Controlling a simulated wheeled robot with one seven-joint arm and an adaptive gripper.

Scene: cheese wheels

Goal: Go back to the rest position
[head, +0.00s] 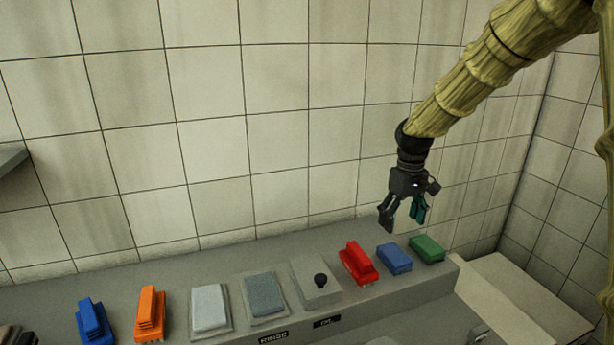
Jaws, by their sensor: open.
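My gripper (402,214) is open and empty, with dark fingers pointing down. It hangs at the end of my yellow-sleeved arm (490,70), which comes in from the upper right. In the picture it sits above the blue block (393,258) and the red brush (357,263). It appears apart from them.
A grey ledge (230,262) runs along the tiled wall. On it are a green block (427,248), a box with a black knob (317,281), two grey pads (210,309), an orange brush (150,313) and a blue brush (92,322). A pale box edge (525,300) lies lower right.

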